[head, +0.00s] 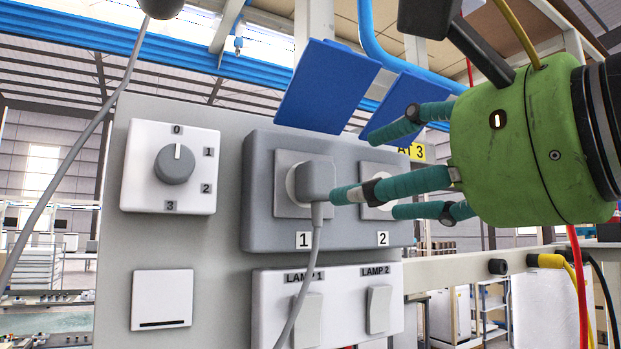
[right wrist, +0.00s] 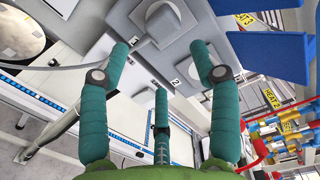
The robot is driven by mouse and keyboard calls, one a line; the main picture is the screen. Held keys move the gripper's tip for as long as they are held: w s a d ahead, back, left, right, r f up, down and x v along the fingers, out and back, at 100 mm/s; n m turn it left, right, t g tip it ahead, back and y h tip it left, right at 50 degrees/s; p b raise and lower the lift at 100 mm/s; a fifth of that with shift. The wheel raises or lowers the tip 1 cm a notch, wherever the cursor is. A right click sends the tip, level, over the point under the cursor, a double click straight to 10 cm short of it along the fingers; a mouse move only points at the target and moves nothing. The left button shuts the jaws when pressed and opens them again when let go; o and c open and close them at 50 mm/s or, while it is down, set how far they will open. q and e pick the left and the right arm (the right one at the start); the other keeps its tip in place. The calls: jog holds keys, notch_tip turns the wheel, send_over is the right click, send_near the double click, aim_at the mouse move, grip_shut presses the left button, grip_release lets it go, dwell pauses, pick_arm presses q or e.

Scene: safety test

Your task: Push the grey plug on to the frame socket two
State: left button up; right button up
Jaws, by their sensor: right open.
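The grey plug (head: 318,181) sits at socket one, the left socket of the grey frame (head: 257,190). Its grey cord hangs down from it. Socket two (head: 378,168) is to the right, above the label 2, with no plug in it, partly hidden by a finger. My right gripper (head: 382,173) is open and empty in front of socket two, its teal fingers spread. One fingertip overlaps the plug's right edge; I cannot tell if they touch. In the right wrist view the plug (right wrist: 166,22) lies beyond the open fingers of the gripper (right wrist: 160,62). My left gripper is not in view.
A rotary dial (head: 174,164) is left of the frame, and lamp switches (head: 379,310) are below it. Blue flaps (head: 325,85) jut out above the sockets, close to the upper finger. Red and yellow cables hang at the right.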

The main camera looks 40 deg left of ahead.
aim_at(324, 180)
jog(key=shift+n+t, duration=0.5)
jog(key=p+x, duration=0.1)
jog(key=x, duration=0.1)
jog(key=p+x, duration=0.1)
jog(key=x, duration=0.2)
jog(key=s+p+x, duration=0.1)
jog(key=x, duration=0.2)
jog(key=shift+a+r, duration=0.4)
jog(key=shift+b, duration=0.3)
dwell(0.9)
grip_shut()
jog(key=shift+d, duration=0.1)
